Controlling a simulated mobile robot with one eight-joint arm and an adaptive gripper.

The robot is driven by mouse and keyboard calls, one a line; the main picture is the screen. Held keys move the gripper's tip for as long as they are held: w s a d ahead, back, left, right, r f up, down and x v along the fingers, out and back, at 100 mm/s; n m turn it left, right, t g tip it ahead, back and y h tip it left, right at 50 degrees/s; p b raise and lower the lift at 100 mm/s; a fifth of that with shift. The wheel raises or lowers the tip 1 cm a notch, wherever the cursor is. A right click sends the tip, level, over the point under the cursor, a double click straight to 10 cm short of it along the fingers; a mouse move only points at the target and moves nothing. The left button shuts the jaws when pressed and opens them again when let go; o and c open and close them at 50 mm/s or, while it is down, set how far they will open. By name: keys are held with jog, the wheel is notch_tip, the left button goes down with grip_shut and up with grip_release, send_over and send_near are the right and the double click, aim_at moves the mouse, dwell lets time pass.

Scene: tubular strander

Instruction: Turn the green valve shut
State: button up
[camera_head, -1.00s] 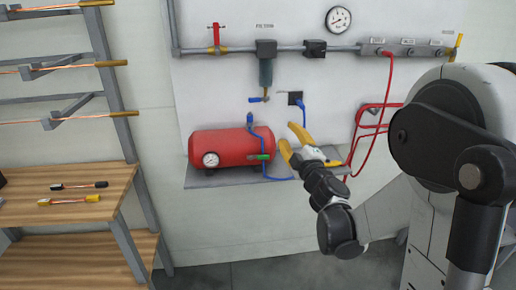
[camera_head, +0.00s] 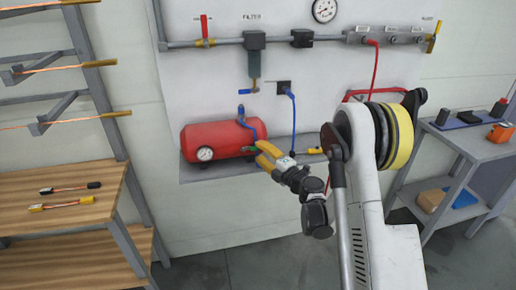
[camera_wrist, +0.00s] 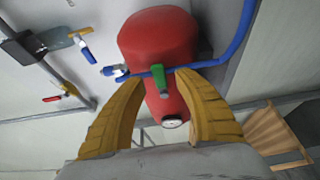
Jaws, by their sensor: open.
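The green valve (camera_wrist: 157,80) is a small green lever beside the red tank (camera_wrist: 158,38) in the wrist view. It stands between the tips of my yellow gripper (camera_wrist: 161,92), which is open, with one finger on each side. No contact with the valve can be made out. In the head view, my gripper (camera_head: 263,155) is at the right end of the red tank (camera_head: 212,139), and only a little of the green valve (camera_head: 247,149) shows beside the fingers. The blue hose (camera_wrist: 238,45) runs close to the valve in the wrist view.
The tank rests on a grey shelf (camera_head: 206,175) against the wall panel. Above it are a filter (camera_head: 254,66), a pipe with a red-handled valve (camera_head: 204,30) and a gauge (camera_head: 324,9). A wooden bench (camera_head: 70,190) stands left; a cart (camera_head: 470,150) stands right.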

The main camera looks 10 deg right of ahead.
jog(key=shift+x, duration=1)
jog(key=shift+d, duration=0.1)
grip_shut()
